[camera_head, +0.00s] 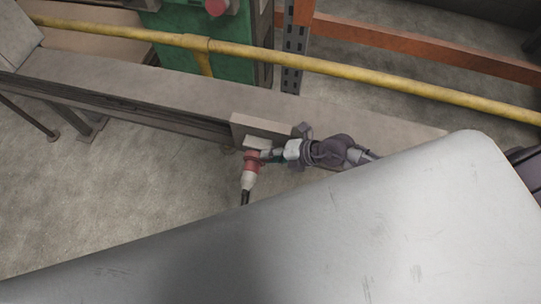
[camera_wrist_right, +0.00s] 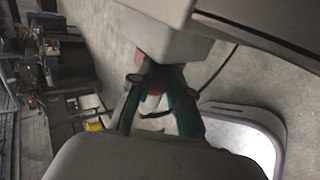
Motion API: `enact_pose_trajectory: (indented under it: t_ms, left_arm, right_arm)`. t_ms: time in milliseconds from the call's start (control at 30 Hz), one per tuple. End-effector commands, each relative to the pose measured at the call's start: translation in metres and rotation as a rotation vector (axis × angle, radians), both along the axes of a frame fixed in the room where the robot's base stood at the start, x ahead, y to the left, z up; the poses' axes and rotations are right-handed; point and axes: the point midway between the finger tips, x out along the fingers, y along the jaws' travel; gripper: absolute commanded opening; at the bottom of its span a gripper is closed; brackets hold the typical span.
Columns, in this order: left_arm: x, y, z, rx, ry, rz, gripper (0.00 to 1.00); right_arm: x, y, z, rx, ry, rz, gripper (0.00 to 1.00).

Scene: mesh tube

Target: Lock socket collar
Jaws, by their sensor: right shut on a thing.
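In the head view, a red and white plug-and-socket connector (camera_head: 249,172) hangs below a pale box on the side of the beam, with a black cable running down from its lower end. Its red collar (camera_head: 252,157) is at the top. My right gripper (camera_head: 265,156) reaches it from the right and is shut on the collar. In the right wrist view, the teal fingers of my right gripper (camera_wrist_right: 157,74) close on the red collar (camera_wrist_right: 151,80) just under the grey box (camera_wrist_right: 165,38). The fingers hide part of the collar. My left gripper is not in view.
A long grey beam (camera_head: 140,92) runs behind the connector. A yellow rail (camera_head: 385,85), an orange beam (camera_head: 420,52) and a green cabinet (camera_head: 185,35) stand beyond it. The concrete floor (camera_head: 110,190) at left is clear. The foreground at lower right is blocked from sight.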

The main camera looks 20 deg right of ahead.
Motion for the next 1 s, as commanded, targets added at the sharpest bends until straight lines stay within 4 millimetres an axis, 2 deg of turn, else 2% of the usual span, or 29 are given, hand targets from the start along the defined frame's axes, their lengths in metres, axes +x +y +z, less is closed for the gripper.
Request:
enact_pose_trajectory:
  t_ms: [67,100,233,267,533,667,1000]
  left_arm:
    - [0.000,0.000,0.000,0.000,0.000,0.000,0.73]
    - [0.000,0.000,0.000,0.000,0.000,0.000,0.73]
    - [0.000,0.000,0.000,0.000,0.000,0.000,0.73]
    - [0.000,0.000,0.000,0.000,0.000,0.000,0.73]
    - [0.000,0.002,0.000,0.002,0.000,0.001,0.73]
    - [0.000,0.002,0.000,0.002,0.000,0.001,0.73]
    - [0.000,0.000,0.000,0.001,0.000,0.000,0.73]
  right_arm:
    - [0.000,-0.001,0.000,-0.002,0.001,0.000,0.00]
    - [0.000,-0.001,0.000,-0.002,0.002,0.000,0.20]
    - [0.000,-0.001,0.000,-0.002,0.002,0.000,0.42]
    - [0.000,-0.001,0.000,-0.002,0.002,0.000,0.44]
    - [-0.001,-0.001,0.000,-0.002,0.002,0.000,0.44]
    - [-0.005,-0.007,0.004,-0.003,0.002,0.000,0.44]
    - [-0.035,-0.052,0.047,-0.007,0.004,0.001,0.44]
